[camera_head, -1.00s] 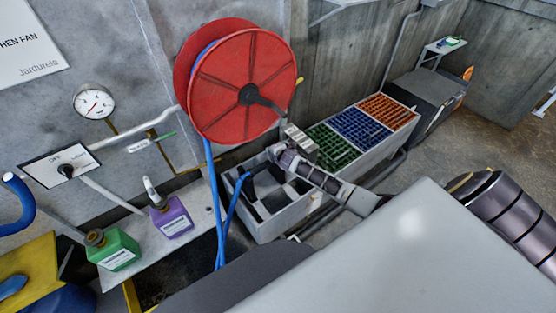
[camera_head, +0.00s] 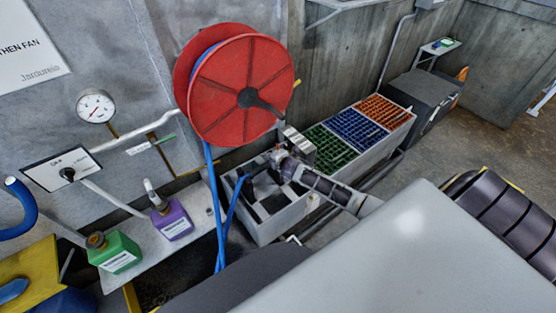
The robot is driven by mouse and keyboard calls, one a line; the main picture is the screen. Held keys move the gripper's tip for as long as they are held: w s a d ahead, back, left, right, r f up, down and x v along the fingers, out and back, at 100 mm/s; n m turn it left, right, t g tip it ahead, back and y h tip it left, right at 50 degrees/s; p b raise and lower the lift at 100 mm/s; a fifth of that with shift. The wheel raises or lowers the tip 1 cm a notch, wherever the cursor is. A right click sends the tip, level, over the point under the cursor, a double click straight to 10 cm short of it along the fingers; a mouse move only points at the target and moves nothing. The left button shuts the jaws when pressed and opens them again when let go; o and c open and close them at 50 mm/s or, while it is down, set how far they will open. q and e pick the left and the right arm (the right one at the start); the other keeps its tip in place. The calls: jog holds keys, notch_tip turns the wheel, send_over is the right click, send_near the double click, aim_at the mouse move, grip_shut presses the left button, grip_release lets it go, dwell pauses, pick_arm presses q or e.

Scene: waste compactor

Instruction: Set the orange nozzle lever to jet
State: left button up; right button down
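The blue hose (camera_head: 209,185) hangs from the red reel (camera_head: 228,105), and its end rises to a dark piece (camera_head: 246,189) at the grey bin (camera_head: 271,234). This dark piece looks like the nozzle, but it is small and partly hidden. My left gripper (camera_head: 272,161) is over the bin's far side, close to the dark piece. A tiny orange-red spot shows at the gripper. I cannot tell whether it is the lever, or which setting it has. The fingers are too small to read as open or shut. My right gripper is out of the picture.
Green (camera_head: 322,149), blue (camera_head: 360,127) and orange (camera_head: 385,110) crates stand right of the bin. A green jug (camera_head: 116,253) and a purple jug (camera_head: 173,222) stand on a ledge at left. A gauge (camera_head: 95,106) and a dial panel (camera_head: 61,168) are on the wall.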

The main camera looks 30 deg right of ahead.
pick_arm(q)
jog(key=shift+s+a+r, duration=0.1)
jog(key=shift+a+r, duration=0.1)
jog(key=shift+a, duration=0.15)
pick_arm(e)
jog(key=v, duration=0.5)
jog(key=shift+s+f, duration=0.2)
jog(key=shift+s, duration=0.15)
